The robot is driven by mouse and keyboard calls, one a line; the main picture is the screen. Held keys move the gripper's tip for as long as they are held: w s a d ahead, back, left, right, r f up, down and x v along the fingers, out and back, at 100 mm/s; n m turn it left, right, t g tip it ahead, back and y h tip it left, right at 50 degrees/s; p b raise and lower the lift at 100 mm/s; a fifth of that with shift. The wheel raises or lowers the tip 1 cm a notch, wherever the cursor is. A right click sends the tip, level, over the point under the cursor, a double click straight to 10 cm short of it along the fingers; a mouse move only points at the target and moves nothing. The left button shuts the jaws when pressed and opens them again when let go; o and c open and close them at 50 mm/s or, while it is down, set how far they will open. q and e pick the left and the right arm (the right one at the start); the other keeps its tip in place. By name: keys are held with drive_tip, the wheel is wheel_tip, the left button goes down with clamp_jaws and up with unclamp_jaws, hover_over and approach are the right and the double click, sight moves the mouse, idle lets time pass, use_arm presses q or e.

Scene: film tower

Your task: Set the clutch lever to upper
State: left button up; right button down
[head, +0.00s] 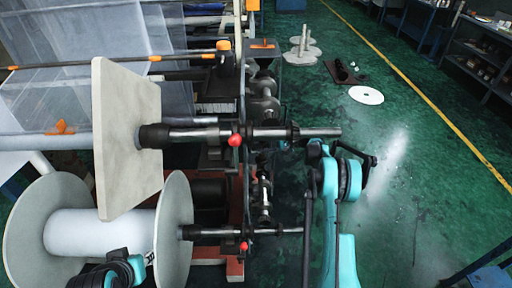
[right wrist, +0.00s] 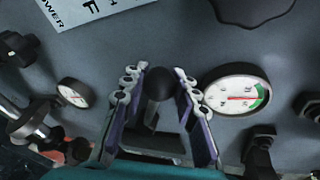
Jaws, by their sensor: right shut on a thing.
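In the right wrist view, a lever with a round black knob (right wrist: 158,82) stands out from a grey panel (right wrist: 190,40). My right gripper (right wrist: 160,86) has its two fingers on either side of the knob and is shut on it. The lever's shaft runs down from the knob to a dark mount, partly hidden by the fingers. Its exact setting cannot be read. In the head view my right arm reaches the machine's right side, with the lever hidden there. My left gripper (head: 122,270) is low at the left, before the lower film roll; its fingers are unclear.
A white gauge (right wrist: 238,90) is right of the knob and a smaller gauge (right wrist: 73,93) is left. Black knobs sit near the panel's edges. In the head view, shafts with red knobs (head: 235,140) stick out beside my right arm. The green floor (head: 400,180) at right is mostly free.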

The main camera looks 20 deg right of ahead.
drive_tip(key=c, duration=1.1)
unclamp_jaws()
drive_tip(key=shift+r, duration=0.1)
drive_tip(key=shift+c, duration=0.2)
drive_tip(key=v, duration=1.2)
drive_tip(key=shift+d, duration=0.1)
